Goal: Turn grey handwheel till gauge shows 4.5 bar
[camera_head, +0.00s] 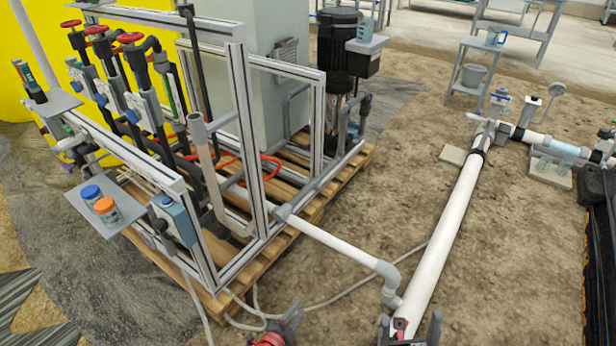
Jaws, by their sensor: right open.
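A framed skid on a wooden pallet (338,182) fills the left, with several red handwheels (130,38) on top. A shelf (108,222) holds a blue-lidded and an orange-lidded jar. A thin hose crosses the floor. Bare soil (405,160) lies between skid and pipe.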

